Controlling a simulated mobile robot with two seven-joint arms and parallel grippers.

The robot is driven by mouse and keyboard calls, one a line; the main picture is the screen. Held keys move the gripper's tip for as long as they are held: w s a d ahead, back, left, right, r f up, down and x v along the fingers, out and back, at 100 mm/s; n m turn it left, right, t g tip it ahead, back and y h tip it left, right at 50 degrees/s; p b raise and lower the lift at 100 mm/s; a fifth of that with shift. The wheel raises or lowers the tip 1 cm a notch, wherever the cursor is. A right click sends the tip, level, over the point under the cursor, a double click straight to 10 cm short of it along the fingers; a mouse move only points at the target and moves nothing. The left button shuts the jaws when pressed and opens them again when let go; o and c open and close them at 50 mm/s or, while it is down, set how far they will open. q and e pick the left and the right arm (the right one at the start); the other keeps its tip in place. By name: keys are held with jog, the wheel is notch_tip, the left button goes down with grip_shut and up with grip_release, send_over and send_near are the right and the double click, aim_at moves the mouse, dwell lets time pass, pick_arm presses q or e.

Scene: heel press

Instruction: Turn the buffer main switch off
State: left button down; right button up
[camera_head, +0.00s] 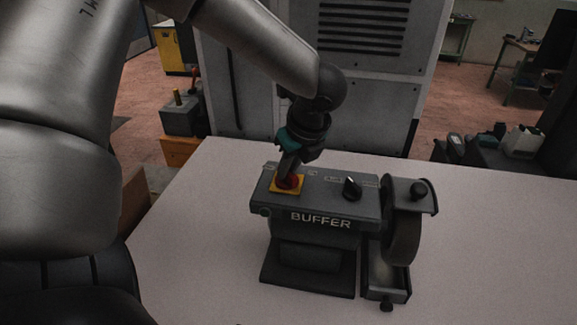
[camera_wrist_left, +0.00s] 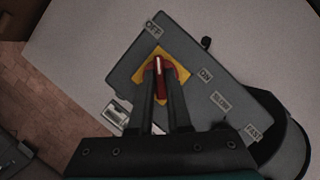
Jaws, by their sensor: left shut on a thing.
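The buffer (camera_head: 320,219) is a dark grey bench machine standing on the pale table. Its red main switch (camera_head: 291,183) sits on a yellow plate (camera_head: 274,187) at the left end of the top panel. My left gripper (camera_head: 287,174) comes down from above and is shut on the switch handle. In the left wrist view the red handle (camera_wrist_left: 159,65) with a pale line lies between the two fingers, pointing roughly up the picture toward the OFF label (camera_wrist_left: 153,29). The ON label (camera_wrist_left: 205,75) is to the right of the plate. My right gripper is not in view.
A black knob (camera_head: 352,187) stands on the same panel, right of the switch. The buffing wheel (camera_head: 403,235) and its guard are at the machine's right end. The table (camera_head: 480,240) is clear around the machine. A large grey cabinet (camera_head: 350,110) stands behind.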

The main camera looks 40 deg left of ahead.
pick_arm(q)
jog(key=c, duration=0.9)
grip_release()
jog(key=shift+o, duration=0.2)
jog(key=v, duration=1.5)
jog(key=shift+d+r, duration=0.1)
